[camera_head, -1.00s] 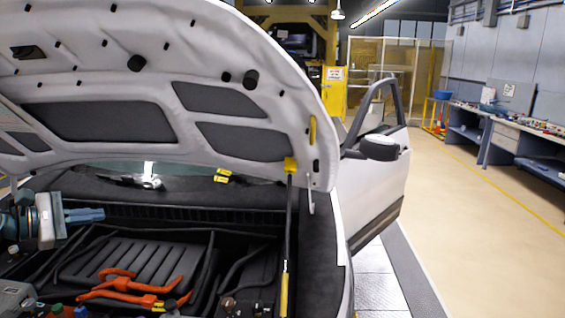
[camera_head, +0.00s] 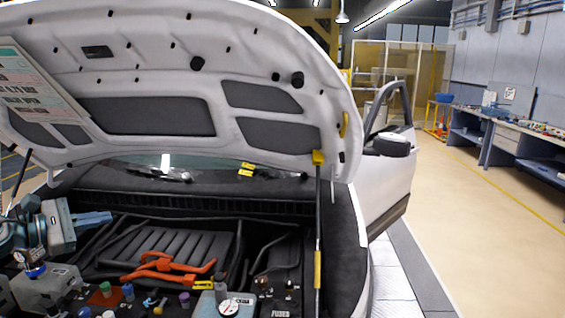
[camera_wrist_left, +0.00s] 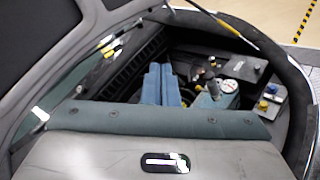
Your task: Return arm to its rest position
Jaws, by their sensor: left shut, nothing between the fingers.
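My left gripper (camera_head: 95,218) comes in from the left in the head view, over the left part of the engine bay (camera_head: 215,283). Its blue fingers are closed together with nothing between them. In the left wrist view the shut fingers (camera_wrist_left: 161,84) point into the bay, with a white-faced gauge (camera_wrist_left: 228,86) beyond them to the right. In the head view a similar gauge (camera_head: 228,308) is at the lower middle. My right gripper is not in the frames.
The raised hood (camera_head: 230,65) hangs above the bay, held by a prop rod (camera_head: 318,220). Orange pipes (camera_head: 165,266) cross the engine. Several coloured caps stand at the front. The open car door (camera_head: 395,165) is at the right, with clear floor (camera_head: 480,220) beyond and a workbench (camera_head: 520,140).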

